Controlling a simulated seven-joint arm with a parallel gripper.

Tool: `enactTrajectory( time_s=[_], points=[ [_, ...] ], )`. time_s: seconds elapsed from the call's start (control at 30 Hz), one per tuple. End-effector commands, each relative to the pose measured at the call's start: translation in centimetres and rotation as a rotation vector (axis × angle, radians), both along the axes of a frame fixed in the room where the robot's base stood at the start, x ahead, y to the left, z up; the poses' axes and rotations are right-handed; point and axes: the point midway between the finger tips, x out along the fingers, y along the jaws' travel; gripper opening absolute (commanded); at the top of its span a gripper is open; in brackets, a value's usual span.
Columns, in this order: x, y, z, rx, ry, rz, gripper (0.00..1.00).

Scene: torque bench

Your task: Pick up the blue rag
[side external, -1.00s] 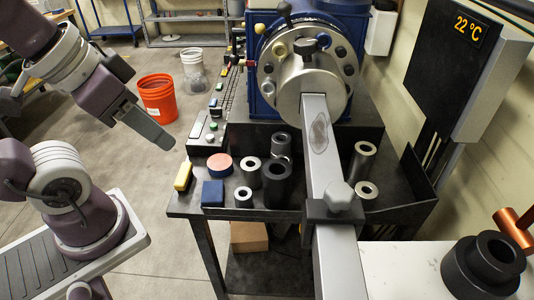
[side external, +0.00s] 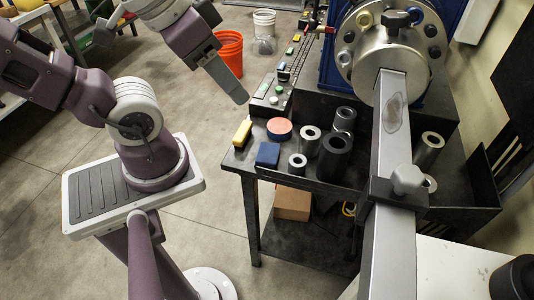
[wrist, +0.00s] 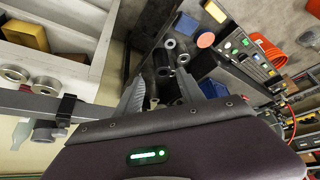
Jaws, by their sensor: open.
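The blue rag (side external: 268,154) looks like a small dark blue folded square. It lies flat on the near left part of the dark bench top, between a yellow block and a metal ring. In the wrist view the blue rag (wrist: 187,23) shows near the top edge, beyond the fingers. My gripper (side external: 240,97) is in the air above and to the left of the bench's left edge, apart from the rag. In the wrist view my gripper (wrist: 161,84) has its two fingers spread with nothing held between them.
A yellow block (side external: 242,133), a red round disc (side external: 279,128) and several grey and black cylinders (side external: 334,157) stand close around the rag. A long metal bar (side external: 395,130) with a clamp crosses the bench at right. An orange bucket (side external: 229,53) stands on the floor behind.

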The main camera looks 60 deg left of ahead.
Motion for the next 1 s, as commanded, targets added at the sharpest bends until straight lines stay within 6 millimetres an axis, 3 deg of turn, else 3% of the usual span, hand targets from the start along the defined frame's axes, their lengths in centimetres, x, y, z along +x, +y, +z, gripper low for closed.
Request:
enactTrajectory(
  time_s=[0.03, 0.13, 0.17, 0.47, 0.57, 0.67, 0.8, 0.9, 1.0],
  points=[
    [0.0, 0.0, 0.0, 0.000, 0.000, 0.000, 0.58],
    [0.0, 0.0, 0.0, 0.000, 0.000, 0.000, 0.78],
    [0.0, 0.0, 0.0, 0.000, 0.000, 0.000, 0.80],
    [0.3, 0.1, -0.1, -0.002, 0.007, 0.009, 0.80],
    [2.7, 0.7, -1.1, -0.020, 0.058, 0.080, 0.80],
    [6.9, 2.5, -4.0, -0.058, 0.147, 0.225, 0.80],
    [11.9, 6.1, -10.7, -0.117, 0.268, 0.452, 0.80],
    [13.5, 8.8, -16.6, -0.156, 0.347, 0.609, 0.80],
    [13.7, 10.7, -21.9, -0.187, 0.406, 0.736, 0.80]
  ],
)
